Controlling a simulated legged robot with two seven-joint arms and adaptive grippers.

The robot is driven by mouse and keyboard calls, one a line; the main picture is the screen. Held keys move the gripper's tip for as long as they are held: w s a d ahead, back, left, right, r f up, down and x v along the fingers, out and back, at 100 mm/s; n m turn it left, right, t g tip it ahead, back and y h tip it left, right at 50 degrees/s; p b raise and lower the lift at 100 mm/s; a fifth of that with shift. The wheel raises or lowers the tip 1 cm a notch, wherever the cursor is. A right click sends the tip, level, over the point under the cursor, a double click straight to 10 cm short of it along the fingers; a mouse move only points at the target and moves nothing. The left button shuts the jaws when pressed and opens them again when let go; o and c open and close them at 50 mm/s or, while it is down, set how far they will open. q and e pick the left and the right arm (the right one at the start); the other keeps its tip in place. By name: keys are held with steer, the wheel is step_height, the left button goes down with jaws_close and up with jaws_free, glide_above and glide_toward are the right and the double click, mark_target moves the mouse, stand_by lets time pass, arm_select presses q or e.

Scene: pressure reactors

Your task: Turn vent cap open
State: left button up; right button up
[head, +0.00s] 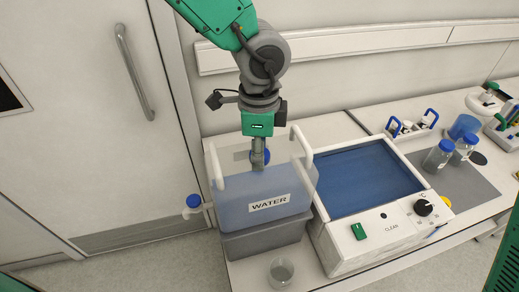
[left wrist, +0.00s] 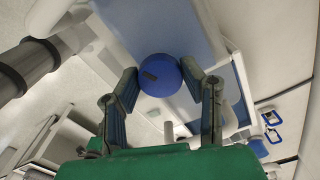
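The water container (head: 240,212) is a translucent bluish tank labelled "WATER", with white handles, on a grey base. Its blue vent cap (head: 265,155) is on top, partly hidden behind my left gripper (head: 259,164), which points down over it. In the left wrist view the round blue cap (left wrist: 160,75) with a dark slot mark lies between the fingertips of my left gripper (left wrist: 160,80). The fingers are apart, one on each side of the cap, with narrow gaps seeming to show; contact is not clear. My right gripper is not in view.
A blue-topped bath (head: 365,180) with a dial stands right of the container. A blue-capped spout (head: 193,202) juts out left. A clear beaker (head: 281,271) stands in front. Bottles (head: 438,156) stand farther right. A door (head: 90,130) is at left.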

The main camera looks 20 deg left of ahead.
arm_select(q)
steer(key=o, duration=0.3)
steer(key=shift+r, duration=0.2)
step_height(320, 180, up, 12)
steer(key=shift+f, duration=0.2)
